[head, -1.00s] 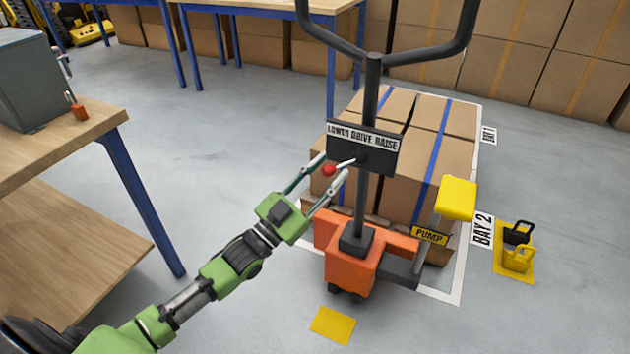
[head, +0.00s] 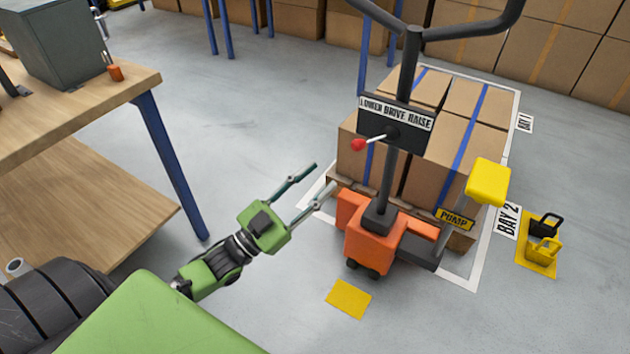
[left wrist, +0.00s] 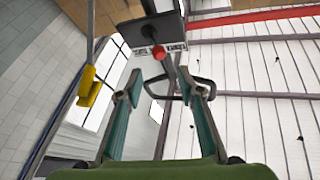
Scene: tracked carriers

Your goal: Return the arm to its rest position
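My left arm with its green gripper (head: 325,180) reaches in from the lower left of the head view. The gripper is open and empty, its two fingers apart, pointing toward the orange pallet jack (head: 374,238) without touching it. The jack's lever has a red knob (head: 358,145) under the sign reading "LOWER DRIVE RAISE" (head: 397,113). In the left wrist view the red knob (left wrist: 159,52) shows beyond the open fingers (left wrist: 162,95), clear of them. My right gripper is not in view.
Cardboard boxes (head: 440,150) sit on a pallet behind the jack. A yellow pump pedal (head: 489,181) stands at its right. A wooden workbench (head: 75,115) with a grey cabinet is on the left. Floor between bench and jack is clear.

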